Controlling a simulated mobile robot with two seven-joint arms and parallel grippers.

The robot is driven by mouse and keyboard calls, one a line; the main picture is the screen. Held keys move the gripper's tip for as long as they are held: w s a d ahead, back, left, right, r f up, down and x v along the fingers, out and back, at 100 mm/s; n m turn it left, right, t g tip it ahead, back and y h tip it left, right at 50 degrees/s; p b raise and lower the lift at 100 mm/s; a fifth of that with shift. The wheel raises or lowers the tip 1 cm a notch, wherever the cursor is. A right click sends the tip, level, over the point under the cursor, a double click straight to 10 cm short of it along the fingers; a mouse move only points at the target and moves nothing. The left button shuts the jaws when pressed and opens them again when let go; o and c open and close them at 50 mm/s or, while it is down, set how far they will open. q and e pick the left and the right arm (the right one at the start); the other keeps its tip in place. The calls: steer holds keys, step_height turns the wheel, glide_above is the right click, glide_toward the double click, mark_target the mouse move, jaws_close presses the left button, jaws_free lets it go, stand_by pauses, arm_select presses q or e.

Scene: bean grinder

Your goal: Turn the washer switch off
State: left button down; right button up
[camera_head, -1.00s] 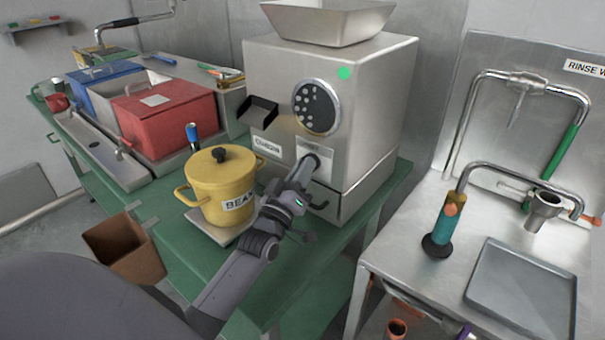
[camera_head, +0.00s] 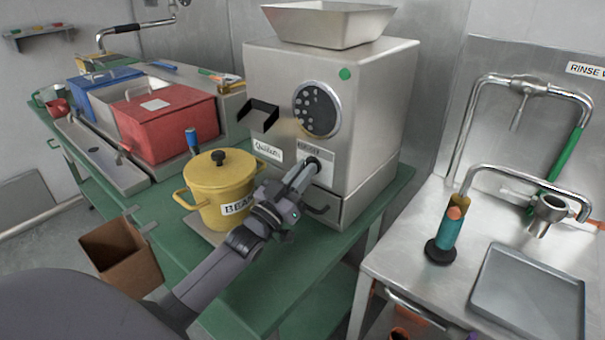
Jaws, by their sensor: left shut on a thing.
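The steel grinder (camera_head: 375,115) stands on the green table. Its front carries a round perforated disc (camera_head: 317,108), a black chute (camera_head: 258,116) and a green indicator (camera_head: 345,74), which looks dull. A small label sits above a dark round switch mount (camera_head: 321,160) low on the front; its text is too small to read surely. My left gripper (camera_head: 303,176) comes in from the lower left and reaches this mount, with its jaws shut on the switch there. The jaws hide most of the switch, so I cannot tell its exact setting. My right gripper is out of view.
A yellow pot (camera_head: 220,185) stands close to my left forearm. A brown bin (camera_head: 121,254) is at lower left. The steel rinse counter (camera_head: 410,262) with taps stands to the right.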

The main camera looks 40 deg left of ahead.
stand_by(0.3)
arm_select(q)
steer(key=c, duration=1.2)
jaws_free()
steer(key=shift+w, duration=0.1)
steer(key=shift+o, duration=0.2)
steer(key=s+a+f+b, duration=0.1)
steer(key=s, duration=1.5)
steer(key=shift+s+a+f, duration=0.2)
steer(key=shift+s+f, duration=0.15)
steer(key=shift+f, duration=0.05)
